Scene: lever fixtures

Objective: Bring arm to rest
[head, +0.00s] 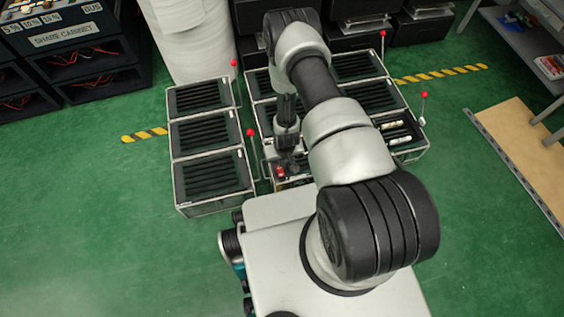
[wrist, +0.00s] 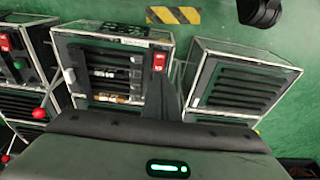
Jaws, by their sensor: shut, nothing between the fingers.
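My arm (head: 348,155) reaches out from my base over the lever fixtures in the head view, with its elbow high and its forearm hanging down. My gripper (head: 288,165) points down low at the near end of the middle row of fixtures, close to a red part (head: 280,172). It is shut and holds nothing. Its fingertips are small and partly hidden in the head view. In the wrist view the grey gripper housing (wrist: 160,150) with a green light fills the bottom. I cannot tell whether the gripper touches the fixture.
Slatted boxes (head: 212,173) stand left of the arm, with red-knobbed levers (head: 250,132) near it. One fixture (wrist: 110,70) holds small cylinders. A white roll (head: 195,40) and dark cabinets (head: 75,50) stand behind. Green floor is clear at left; a wooden board (head: 520,150) lies right.

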